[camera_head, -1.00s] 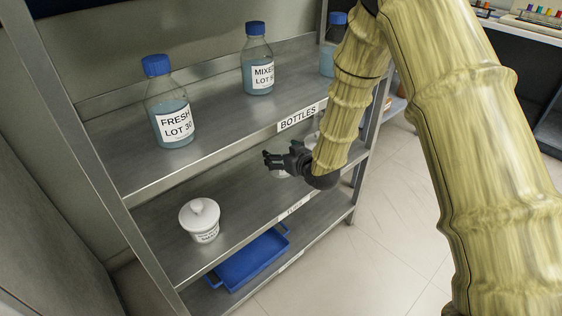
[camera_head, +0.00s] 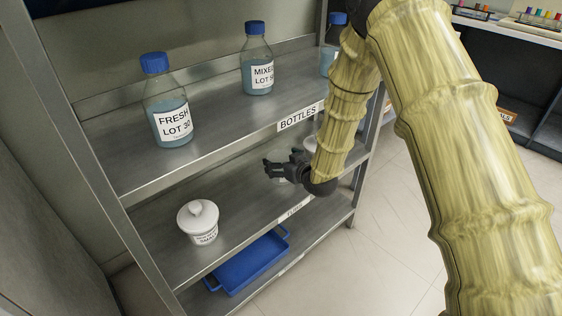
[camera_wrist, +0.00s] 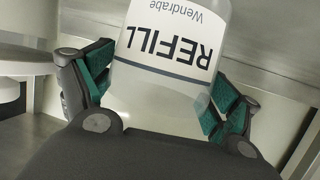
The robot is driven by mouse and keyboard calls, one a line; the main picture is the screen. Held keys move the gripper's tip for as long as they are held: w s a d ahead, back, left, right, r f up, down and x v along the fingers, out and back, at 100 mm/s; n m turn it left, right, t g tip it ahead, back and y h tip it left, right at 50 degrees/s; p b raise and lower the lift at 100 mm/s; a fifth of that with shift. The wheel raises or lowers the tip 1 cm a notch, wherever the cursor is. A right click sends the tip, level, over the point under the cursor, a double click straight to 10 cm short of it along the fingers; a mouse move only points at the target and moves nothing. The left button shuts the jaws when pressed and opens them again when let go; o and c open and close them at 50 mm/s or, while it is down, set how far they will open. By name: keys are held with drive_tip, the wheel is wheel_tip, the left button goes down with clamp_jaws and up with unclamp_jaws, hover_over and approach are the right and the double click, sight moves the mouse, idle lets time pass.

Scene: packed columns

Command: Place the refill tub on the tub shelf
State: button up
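The refill tub (camera_wrist: 165,80) is a pale, see-through tub with a white label reading REFILL, upside down in the wrist view. It fills the middle of that view, between the two green-padded fingers of my gripper (camera_wrist: 160,95), which look closed against its sides. In the head view my gripper (camera_head: 277,167) points left over the tub shelf (camera_head: 250,205), the level below the BOTTLES label. The tub shows only as a pale patch (camera_head: 281,180) behind the fingers there. Its base is hidden, so I cannot tell whether it touches the shelf.
A lidded white jar (camera_head: 198,222) stands on the tub shelf to the left. A pale round thing (camera_head: 310,142) is partly hidden behind my wrist. Blue-capped bottles (camera_head: 171,105) stand above. A blue tray (camera_head: 249,263) lies below. Shelf between jar and gripper is clear.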

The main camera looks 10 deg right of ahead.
drive_tip(key=shift+o, duration=0.2)
drive_tip(key=shift+r, duration=0.1)
drive_tip(key=shift+s+r, duration=0.1)
drive_tip(key=shift+s, duration=0.05)
drive_tip(key=p+v, duration=0.2)
drive_tip(key=v, duration=0.9)
drive_tip(key=shift+s+d, duration=0.2)
drive_tip(key=shift+s, duration=0.15)
drive_tip(key=s+d+f+m+g+h, duration=0.1)
drive_tip(key=s+d+f+g+h, duration=0.15)
drive_tip(key=s+f, duration=0.6)
drive_tip(key=s+d+f+m+g+h, duration=0.1)
drive_tip(key=s+d+f+m+g, duration=0.15)
drive_tip(key=s+f, duration=0.6)
drive_tip(key=s+d+f+m+g+h, duration=0.1)
drive_tip(key=s+f, duration=0.5)
drive_tip(key=s, duration=0.7)
drive_tip(key=s+d+f+m+g+h, duration=0.1)
drive_tip(key=s+d+f+g, duration=0.2)
drive_tip(key=s, duration=1)
wheel_tip(320, 180, down, 4)
drive_tip(key=g, duration=0.3)
drive_tip(key=shift+s+r+g, duration=0.2)
drive_tip(key=shift+s+g, duration=0.1)
drive_tip(key=shift+d+h, duration=0.15)
drive_tip(key=shift+h, duration=0.1)
